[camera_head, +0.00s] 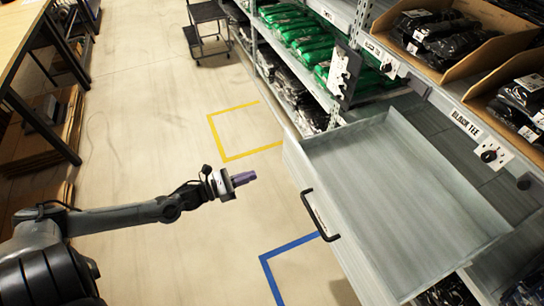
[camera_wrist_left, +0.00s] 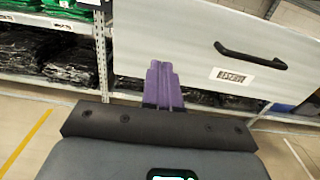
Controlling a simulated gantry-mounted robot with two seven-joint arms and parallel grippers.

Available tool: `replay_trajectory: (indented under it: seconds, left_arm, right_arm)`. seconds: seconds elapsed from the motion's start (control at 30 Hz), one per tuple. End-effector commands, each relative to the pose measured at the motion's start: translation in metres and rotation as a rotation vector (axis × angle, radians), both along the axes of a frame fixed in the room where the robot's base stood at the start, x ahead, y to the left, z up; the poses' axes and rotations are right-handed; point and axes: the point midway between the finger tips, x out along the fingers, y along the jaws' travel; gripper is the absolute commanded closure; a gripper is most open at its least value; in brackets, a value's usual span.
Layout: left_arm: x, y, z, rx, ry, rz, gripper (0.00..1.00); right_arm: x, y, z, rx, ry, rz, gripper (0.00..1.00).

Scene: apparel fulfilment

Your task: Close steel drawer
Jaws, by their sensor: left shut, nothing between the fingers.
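The steel drawer (camera_head: 400,180) stands pulled out from the shelving in the head view, and its tray looks empty. Its black bar handle (camera_head: 320,215) is on the front panel, facing left. My left gripper (camera_head: 245,178) is shut and empty, with purple fingers pointing toward the drawer front, a gap away from the handle. Its fingers (camera_wrist_left: 162,85) also show in the left wrist view. My right gripper is out of view.
Shelving with green and black bagged garments (camera_head: 300,35) runs behind the drawer. Cardboard bins (camera_head: 450,40) sit above it at the right. A wooden table (camera_head: 22,30) stands at the left, and a dark cart (camera_head: 207,25) at the back. The floor between is open, with yellow and blue tape marks.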

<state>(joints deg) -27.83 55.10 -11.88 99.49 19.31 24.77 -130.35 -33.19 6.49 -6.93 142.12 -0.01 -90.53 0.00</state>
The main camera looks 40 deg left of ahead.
Motion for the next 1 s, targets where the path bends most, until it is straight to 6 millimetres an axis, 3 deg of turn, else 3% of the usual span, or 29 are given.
replay_trajectory:
  seconds: [0.27,0.7,1.0]
  left_arm:
    - [0.027,-0.010,0.000,0.018,-0.019,-0.010,1.00]
    - [0.096,-0.039,0.000,0.016,-0.016,-0.009,1.00]
    - [0.123,-0.051,0.001,0.016,-0.014,-0.008,1.00]
  right_arm:
    - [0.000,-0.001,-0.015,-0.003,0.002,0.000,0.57]
    - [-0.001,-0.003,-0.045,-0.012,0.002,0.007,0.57]
    - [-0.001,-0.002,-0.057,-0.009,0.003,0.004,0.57]
